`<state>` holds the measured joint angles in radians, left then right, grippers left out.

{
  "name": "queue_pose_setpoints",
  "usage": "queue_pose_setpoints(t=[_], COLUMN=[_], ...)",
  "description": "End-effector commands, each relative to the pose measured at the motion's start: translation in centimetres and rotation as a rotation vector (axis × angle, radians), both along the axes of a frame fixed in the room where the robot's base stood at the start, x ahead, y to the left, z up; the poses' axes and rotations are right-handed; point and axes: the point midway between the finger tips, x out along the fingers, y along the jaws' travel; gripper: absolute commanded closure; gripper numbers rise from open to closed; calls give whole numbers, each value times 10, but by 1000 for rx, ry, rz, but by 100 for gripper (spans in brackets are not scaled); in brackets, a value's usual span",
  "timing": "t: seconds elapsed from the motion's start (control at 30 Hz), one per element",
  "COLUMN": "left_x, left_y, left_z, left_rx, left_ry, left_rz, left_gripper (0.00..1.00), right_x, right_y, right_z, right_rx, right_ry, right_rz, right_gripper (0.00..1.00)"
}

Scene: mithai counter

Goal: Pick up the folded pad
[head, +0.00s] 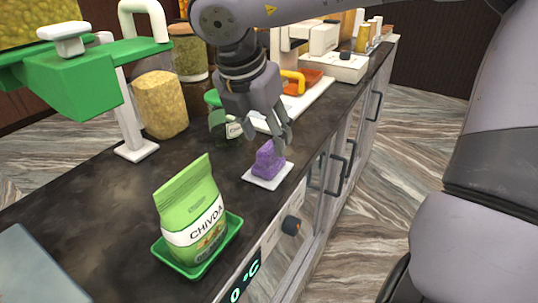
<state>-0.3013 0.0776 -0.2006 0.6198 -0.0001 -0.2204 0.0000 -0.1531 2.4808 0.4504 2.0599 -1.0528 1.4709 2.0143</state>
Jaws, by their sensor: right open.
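The folded pad (268,160) is purple and lumpy and sits on a small white square plate (276,179) near the front edge of the dark counter. My right gripper (272,137) points down just above and slightly behind the pad, with its fingers apart. Nothing shows between the fingers. I cannot tell whether a fingertip touches the top of the pad. My left gripper is out of view.
A green CHIVDA bag (193,215) stands in a green tray (215,250) to the left. A dark jar with a green lid (219,121) is close behind my gripper. A white-and-green stand (135,148) is at left. Cabinet handles (340,175) line the counter front.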

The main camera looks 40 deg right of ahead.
Motion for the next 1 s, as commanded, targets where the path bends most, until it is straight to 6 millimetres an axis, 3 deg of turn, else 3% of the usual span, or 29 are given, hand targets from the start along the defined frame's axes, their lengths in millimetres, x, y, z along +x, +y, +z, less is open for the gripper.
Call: queue_pose_setpoints(t=[0.13,0.3,0.57,1.0], left_x=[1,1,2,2], left_y=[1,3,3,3], left_z=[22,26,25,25], left_rx=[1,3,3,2], left_ry=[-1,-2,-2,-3], left_rz=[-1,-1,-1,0], left_gripper=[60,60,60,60], right_x=[2,5,5,5], right_y=[-8,-15,-16,-16], right_z=[-16,-36,-40,-39], right_rx=[4,3,2,2], right_ry=[9,3,1,1], right_rz=[2,0,1,1], right_gripper=[53,53,53,83])
